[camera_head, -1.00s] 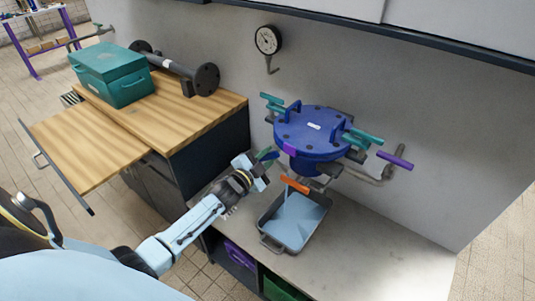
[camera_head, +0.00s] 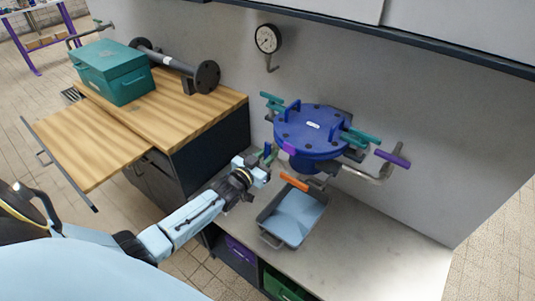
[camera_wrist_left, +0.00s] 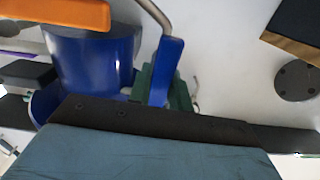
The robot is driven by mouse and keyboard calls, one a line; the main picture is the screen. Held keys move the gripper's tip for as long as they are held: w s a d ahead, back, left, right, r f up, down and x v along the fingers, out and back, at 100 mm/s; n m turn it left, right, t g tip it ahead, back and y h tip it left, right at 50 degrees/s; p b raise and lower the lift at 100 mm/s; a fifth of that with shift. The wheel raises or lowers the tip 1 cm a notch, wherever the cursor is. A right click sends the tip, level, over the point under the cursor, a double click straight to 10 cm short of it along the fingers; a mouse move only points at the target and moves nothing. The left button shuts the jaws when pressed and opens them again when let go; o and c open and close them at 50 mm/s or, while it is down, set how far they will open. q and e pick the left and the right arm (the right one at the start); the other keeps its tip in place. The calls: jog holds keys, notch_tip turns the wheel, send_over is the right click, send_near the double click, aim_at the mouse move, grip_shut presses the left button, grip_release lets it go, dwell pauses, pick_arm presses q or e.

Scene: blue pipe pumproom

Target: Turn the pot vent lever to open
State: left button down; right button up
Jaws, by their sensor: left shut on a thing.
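The blue pot (camera_head: 308,140) stands at the back of the counter, with teal clamp handles around its lid. A small blue lever (camera_head: 267,149) with a green part (camera_head: 273,155) is at its left side. My left gripper (camera_head: 262,166) is at this lever, shut on it. The left wrist view shows the blue lever (camera_wrist_left: 167,68) upright in front of a green valve body (camera_wrist_left: 180,95), with its lower end hidden behind my dark finger. An orange lever (camera_head: 294,182) is at the pot's front, and a purple lever (camera_head: 393,158) on its right. My right gripper is not in view.
A grey tray (camera_head: 266,224) with a light blue bottom sits on the counter (camera_head: 365,235) below the orange lever. A wooden bench (camera_head: 205,105) with a teal toolbox (camera_head: 112,78) is at the left. A gauge (camera_head: 268,39) is on the wall.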

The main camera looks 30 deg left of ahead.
pick_arm(q)
jog(key=shift+n, duration=0.5)
jog(key=c, duration=1.3)
grip_release()
jog(key=s, duration=0.4)
jog(key=s+p, duration=0.1)
jog(key=s, duration=0.4)
jog(key=s+a, duration=0.1)
jog(key=s, duration=0.3)
jog(key=shift+s, duration=0.2)
